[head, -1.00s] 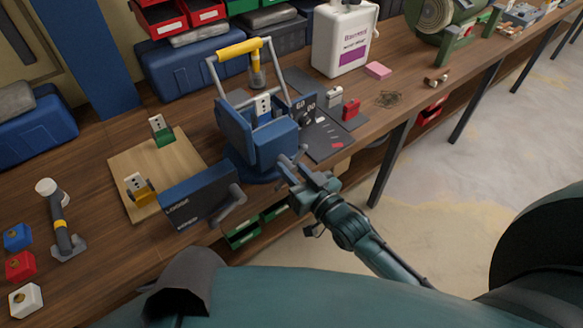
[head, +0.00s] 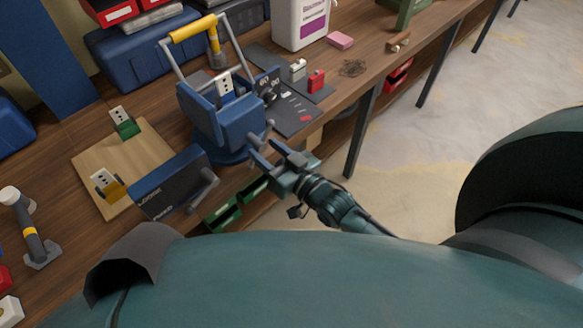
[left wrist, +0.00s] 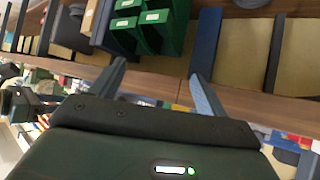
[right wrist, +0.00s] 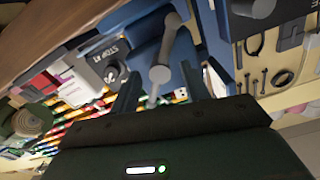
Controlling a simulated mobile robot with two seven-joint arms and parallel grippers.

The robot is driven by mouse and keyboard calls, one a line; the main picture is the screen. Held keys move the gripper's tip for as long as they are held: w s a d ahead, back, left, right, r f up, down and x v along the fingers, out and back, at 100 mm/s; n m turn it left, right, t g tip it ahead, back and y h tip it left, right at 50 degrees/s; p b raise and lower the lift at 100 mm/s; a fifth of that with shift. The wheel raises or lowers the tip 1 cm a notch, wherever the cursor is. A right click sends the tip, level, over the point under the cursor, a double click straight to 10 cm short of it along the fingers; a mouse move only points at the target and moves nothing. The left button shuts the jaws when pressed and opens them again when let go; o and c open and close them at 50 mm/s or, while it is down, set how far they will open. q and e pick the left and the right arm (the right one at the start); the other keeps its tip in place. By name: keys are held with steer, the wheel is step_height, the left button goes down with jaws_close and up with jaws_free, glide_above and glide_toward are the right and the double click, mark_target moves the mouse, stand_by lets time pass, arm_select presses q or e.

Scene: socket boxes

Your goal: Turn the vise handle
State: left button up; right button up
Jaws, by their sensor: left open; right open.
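The blue vise (head: 222,128) stands at the bench's front edge, with a socket box (head: 225,85) between its jaws. Its grey handle (head: 260,136) sticks out at the front. My right gripper (head: 262,158) is open, just in front of the handle. In the right wrist view the handle's grey bar and knob (right wrist: 160,74) show between the open fingers (right wrist: 160,85); I cannot tell whether they touch. My left gripper (left wrist: 157,70) is open and empty in the left wrist view, facing the bench's underside; the head view does not show it.
A dark blue box with a crank (head: 176,184) stands left of the vise. A wooden board (head: 90,160) carries two more socket pieces. A white jug (head: 300,22) stands behind. Green bins (head: 225,210) hang below the bench edge.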

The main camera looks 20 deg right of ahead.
arm_select(q)
steer(key=shift+w+d+r+b, duration=0.1)
steer(key=shift+w+d+b, duration=0.15)
steer(key=shift+b, duration=0.3)
arm_select(e)
steer(key=v, duration=1.1)
